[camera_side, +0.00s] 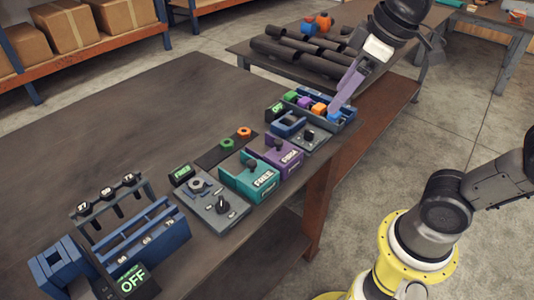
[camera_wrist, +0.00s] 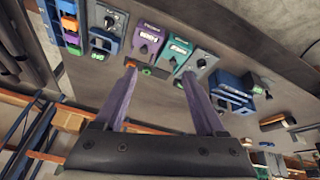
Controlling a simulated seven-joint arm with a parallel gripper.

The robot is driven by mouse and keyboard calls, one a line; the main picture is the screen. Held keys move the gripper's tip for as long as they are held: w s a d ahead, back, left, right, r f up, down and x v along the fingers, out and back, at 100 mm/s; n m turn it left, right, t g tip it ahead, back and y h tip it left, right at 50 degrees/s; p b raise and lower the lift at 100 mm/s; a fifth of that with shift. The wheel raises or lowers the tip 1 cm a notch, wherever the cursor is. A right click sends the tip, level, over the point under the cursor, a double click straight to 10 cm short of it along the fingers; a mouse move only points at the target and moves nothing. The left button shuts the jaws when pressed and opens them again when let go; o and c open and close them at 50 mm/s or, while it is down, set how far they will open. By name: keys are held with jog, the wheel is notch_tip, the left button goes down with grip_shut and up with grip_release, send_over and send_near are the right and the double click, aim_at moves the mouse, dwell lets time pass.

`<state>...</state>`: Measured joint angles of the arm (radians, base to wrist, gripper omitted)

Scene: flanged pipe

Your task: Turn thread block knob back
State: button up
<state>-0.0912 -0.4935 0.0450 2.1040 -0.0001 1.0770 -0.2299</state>
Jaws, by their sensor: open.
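Several blocks with knobs stand in a row on the dark table; I cannot tell for sure which is the thread block. A teal block (camera_side: 262,181) marked FREE has a dark knob (camera_side: 252,165) on top. A purple block (camera_side: 288,158) beside it also has a dark knob (camera_side: 279,144). A grey panel (camera_side: 204,213) to their left carries a black knob (camera_side: 222,205). The teal block (camera_wrist: 178,50) and purple block (camera_wrist: 148,40) show in the wrist view. My gripper (camera_wrist: 160,73) is open and empty, its purple fingers spread. In the side view my gripper (camera_side: 338,102) is over the blue bin, away from these knobs.
The blue bin (camera_side: 343,121) holds coloured pieces at the row's right end. Another grey panel (camera_side: 316,141) sits beside it. Green and orange nuts (camera_side: 244,132) lie on a dark mat. A blue rack (camera_side: 140,240) stands at lower left. The table's back left is clear.

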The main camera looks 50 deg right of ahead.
jog(key=s+d+f+m+t, duration=0.1)
jog(key=s+d+f+m, duration=0.1)
jog(key=s+f, duration=0.4)
jog(key=shift+s+f+m, duration=0.4)
jog(key=shift+s+m, duration=0.1)
jog(key=shift+s, duration=0.3)
jog(key=shift+d+f, duration=0.1)
jog(key=shift+f, duration=0.2)
jog(key=shift+c, duration=1.2)
jog(key=shift+m, duration=0.6)
jog(key=shift+c, duration=1)
jog(key=w+a+r+m+g+y, duration=0.1)
jog(key=w+a+r+m+g, duration=0.15)
jog(key=w+a+r, duration=0.35)
jog(key=w+a+r+m+g+y, duration=0.1)
jog(key=w+r+m+g, duration=0.1)
jog(key=w+r+m, duration=0.35)
jog(key=g, duration=0.5)
send_over(221, 201)
jog(key=w+d, duration=0.4)
jog(key=w, duration=0.1)
notch_tip(221, 201, down, 15)
jog(key=shift+n+y, duration=0.3)
jog(key=x, duration=1.4)
jog(key=shift+f, duration=0.15)
jog(key=shift+c, duration=0.3)
